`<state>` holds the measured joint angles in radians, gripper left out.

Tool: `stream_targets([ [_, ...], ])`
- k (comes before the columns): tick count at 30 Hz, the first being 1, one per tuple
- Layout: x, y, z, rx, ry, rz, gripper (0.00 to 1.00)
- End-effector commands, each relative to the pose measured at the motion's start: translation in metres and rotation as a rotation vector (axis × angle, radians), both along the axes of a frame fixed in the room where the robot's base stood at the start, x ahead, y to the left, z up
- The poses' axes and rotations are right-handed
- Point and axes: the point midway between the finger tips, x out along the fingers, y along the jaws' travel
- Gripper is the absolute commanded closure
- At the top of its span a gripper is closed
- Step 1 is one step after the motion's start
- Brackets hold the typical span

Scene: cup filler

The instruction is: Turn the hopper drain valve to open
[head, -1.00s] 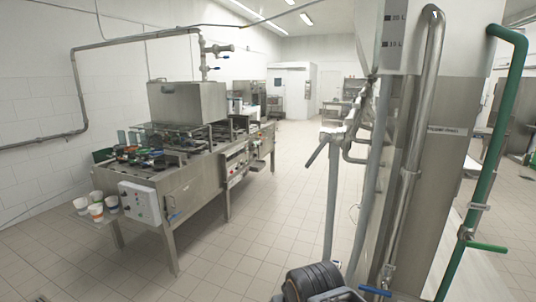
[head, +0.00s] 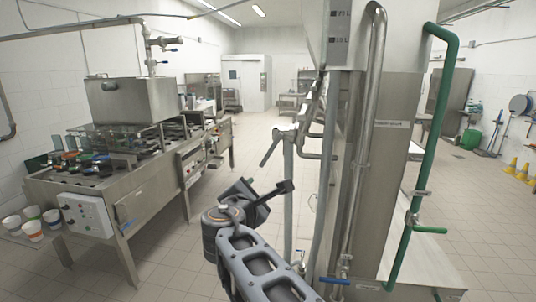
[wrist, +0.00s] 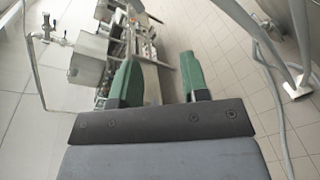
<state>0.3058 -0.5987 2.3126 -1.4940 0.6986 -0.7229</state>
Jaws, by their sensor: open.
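The steel hopper (head: 130,98) sits on top of the cup filling machine at the left of the head view. A pipe with blue-handled valves (head: 168,48) stands above it. A small blue handle (head: 127,226) shows low on the machine's near side. I cannot tell which handle is the hopper drain valve. My gripper (head: 268,186) is in the aisle to the right of the machine, well apart from it. In the wrist view its green fingers (wrist: 158,62) are spread with nothing between them. The machine's box-like steel parts (wrist: 88,55) appear beyond the fingers.
A tall steel tank with a steel pipe (head: 365,140) and a green pipe (head: 433,130) stands close at right. A blue-handled valve (head: 336,281) is at its foot. Cups (head: 32,230) stand at the machine's near left end. The tiled floor (head: 225,165) between is free.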

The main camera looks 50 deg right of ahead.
Motion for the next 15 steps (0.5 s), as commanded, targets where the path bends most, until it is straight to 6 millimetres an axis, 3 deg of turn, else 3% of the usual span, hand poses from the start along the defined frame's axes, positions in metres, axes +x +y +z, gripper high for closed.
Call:
stream_targets([
  [3, 0.0, -0.009, 0.023, -0.164, 0.089, 0.015, 0.58],
  [6, 0.001, -0.014, 0.033, -0.246, 0.139, 0.019, 0.58],
  [15, 0.022, -0.05, 0.038, -0.291, 0.172, 0.017, 0.58],
])
